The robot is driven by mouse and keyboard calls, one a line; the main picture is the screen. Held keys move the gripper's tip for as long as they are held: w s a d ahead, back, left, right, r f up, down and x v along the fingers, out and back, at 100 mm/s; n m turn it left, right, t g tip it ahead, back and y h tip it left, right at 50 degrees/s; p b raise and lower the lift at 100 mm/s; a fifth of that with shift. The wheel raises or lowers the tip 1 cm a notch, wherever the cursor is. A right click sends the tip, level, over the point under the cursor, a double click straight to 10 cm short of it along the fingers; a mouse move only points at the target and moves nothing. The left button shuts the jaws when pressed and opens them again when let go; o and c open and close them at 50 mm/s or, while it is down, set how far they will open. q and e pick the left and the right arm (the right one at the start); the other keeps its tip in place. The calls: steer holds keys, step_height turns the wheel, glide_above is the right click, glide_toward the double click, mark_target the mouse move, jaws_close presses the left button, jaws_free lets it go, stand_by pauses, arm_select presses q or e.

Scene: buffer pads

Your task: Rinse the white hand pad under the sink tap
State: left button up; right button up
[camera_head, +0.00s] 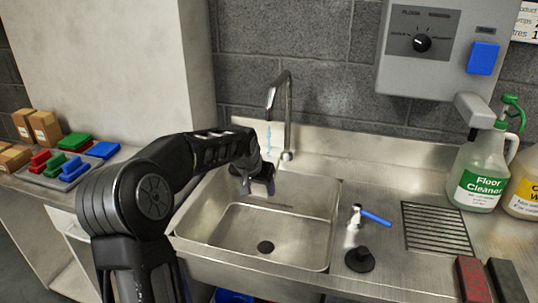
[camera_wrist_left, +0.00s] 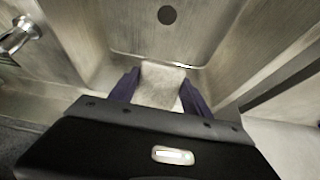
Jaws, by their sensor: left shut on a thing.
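My left gripper (camera_head: 262,181) is over the left back part of the steel sink basin (camera_head: 290,225), below the tap (camera_head: 287,115). In the left wrist view it (camera_wrist_left: 160,92) is shut on the white hand pad (camera_wrist_left: 162,80), which sits between its two dark fingers. In the head view the pad is hidden by the gripper and arm. A thin pale blue streak, like running water, shows under the tap's spout, just above the gripper. A chrome fitting with a blue lever (camera_head: 376,217) stands right of the basin. My right gripper is not in view.
Red, green and blue hand pads (camera_head: 72,172) and cardboard boxes (camera_head: 40,125) are at the left. A grey dispenser (camera_head: 420,65) hangs above the counter at right.

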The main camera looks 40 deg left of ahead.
arm_select(q)
steer(key=shift+s+d+b, duration=0.1)
steer(key=shift+s+b, duration=0.25)
steer(key=shift+s, duration=0.1)
steer(key=s+d+b, duration=0.3)
steer(key=s+b, duration=0.1)
steer(key=s, duration=0.6)
steer(key=shift+d, duration=0.1)
